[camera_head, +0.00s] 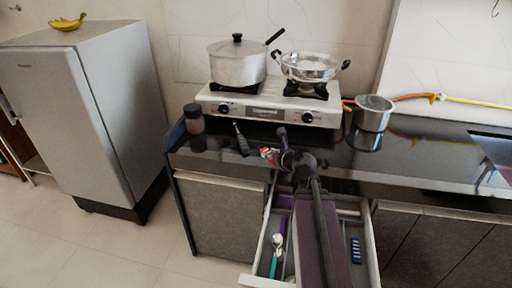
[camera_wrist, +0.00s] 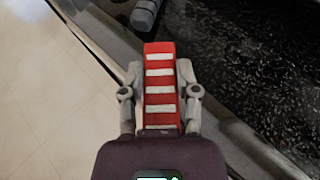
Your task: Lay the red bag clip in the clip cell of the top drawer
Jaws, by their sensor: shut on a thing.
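The red bag clip (camera_wrist: 160,88) has pale stripes across it and lies between the two fingers of my gripper (camera_wrist: 159,75) in the wrist view. My gripper is shut on it. In the head view the clip (camera_head: 266,153) shows as a small red and white patch at my gripper (camera_head: 271,157), above the counter's front edge. The top drawer (camera_head: 257,235) is pulled open below and in front. My arm covers the drawer's middle, so I cannot tell which cell is the clip cell. A blue striped item (camera_head: 356,250) lies in the drawer's right part.
Spoon-like utensils (camera_head: 276,250) lie in the drawer's left part. A black-handled tool (camera_head: 241,140) and a dark jar (camera_head: 194,118) are on the counter (camera_head: 420,158) left of my gripper. A stove (camera_head: 265,105) with pots stands behind. A steel pot (camera_head: 373,113) stands right.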

